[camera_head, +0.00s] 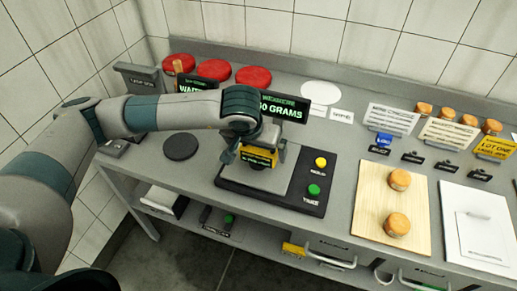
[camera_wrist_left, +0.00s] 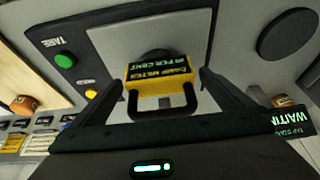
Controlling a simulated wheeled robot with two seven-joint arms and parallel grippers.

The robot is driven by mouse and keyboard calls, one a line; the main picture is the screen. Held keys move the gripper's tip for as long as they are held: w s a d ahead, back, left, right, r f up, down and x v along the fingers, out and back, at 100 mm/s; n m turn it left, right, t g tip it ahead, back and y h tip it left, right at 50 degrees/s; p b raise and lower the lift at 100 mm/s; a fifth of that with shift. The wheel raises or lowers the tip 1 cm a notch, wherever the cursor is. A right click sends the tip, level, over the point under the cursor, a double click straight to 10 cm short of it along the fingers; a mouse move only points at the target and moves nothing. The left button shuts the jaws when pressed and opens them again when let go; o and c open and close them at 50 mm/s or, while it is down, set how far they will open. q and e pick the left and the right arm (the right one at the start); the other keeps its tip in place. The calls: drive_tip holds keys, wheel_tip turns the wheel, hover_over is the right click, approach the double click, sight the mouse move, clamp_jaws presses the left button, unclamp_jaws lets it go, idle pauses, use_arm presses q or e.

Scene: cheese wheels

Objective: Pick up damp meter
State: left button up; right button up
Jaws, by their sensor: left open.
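The damp meter (camera_head: 262,160) is a small yellow block with a dark display showing green letters and a dark handle. It is over the grey plate of the scale (camera_head: 229,181); whether it rests on the plate is hard to tell. My left gripper (camera_head: 257,157) is open and reaches down over it. In the left wrist view the damp meter (camera_wrist_left: 160,88) lies between the two spread fingers of my left gripper (camera_wrist_left: 160,95), with visible gaps on both sides. My arm and wrist hide part of the scale in the head view. My right gripper is not seen.
The scale has a yellow button (camera_head: 321,162) and a green button (camera_head: 314,189). A dark disc (camera_head: 181,147) lies left of it. A wooden board (camera_head: 385,212) with two small cheeses is at right, beside a white board (camera_head: 479,235). Red wheels (camera_head: 253,76) and signs stand behind.

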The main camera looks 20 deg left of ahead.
use_arm(q)
drive_tip(key=shift+x, duration=1.05)
drive_tip(key=c, duration=1.4)
drive_tip(key=shift+o, duration=0.2)
drive_tip(key=shift+r, duration=0.15)
